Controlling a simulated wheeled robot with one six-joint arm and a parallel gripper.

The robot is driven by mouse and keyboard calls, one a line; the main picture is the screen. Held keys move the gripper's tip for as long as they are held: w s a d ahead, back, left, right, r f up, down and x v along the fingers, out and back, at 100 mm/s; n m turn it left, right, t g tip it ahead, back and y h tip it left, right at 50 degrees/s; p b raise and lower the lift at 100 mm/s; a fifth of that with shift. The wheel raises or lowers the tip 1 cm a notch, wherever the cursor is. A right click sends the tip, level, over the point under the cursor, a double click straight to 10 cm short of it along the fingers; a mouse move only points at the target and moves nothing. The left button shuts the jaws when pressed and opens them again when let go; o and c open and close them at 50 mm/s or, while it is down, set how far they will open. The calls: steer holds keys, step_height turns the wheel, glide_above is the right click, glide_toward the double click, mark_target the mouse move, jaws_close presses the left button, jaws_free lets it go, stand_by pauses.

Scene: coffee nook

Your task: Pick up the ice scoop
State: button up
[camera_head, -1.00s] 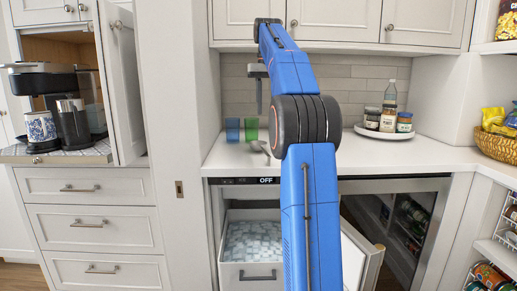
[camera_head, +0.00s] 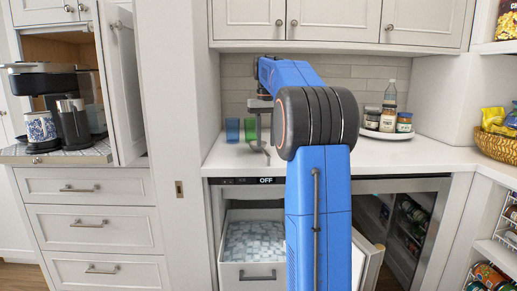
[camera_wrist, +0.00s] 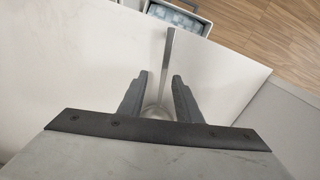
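The ice scoop (camera_wrist: 168,55) is a grey metal tool lying on the white counter. In the wrist view its straight handle points up the picture, and its wider end is partly hidden between the fingers. My gripper (camera_wrist: 159,75) is open, with one dark finger on each side of the scoop and gaps showing. In the head view my gripper (camera_head: 258,134) points down just above the counter, and the scoop (camera_head: 262,150) shows small below it. Contact with the counter cannot be told.
Blue (camera_head: 232,130) and green (camera_head: 250,129) glasses stand just behind my gripper. A white tray (camera_head: 384,137) with jars and a bottle is at the right. Below the counter, an ice drawer (camera_head: 248,273) is pulled out beside an open door.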

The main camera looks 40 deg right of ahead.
mark_target(264, 150)
steer(key=f, duration=0.3)
steer(key=shift+w+a+f, duration=0.2)
steer(key=shift+w+f, duration=0.05)
steer(key=shift+w, duration=0.1)
steer(key=shift+f, duration=0.7)
jaws_close()
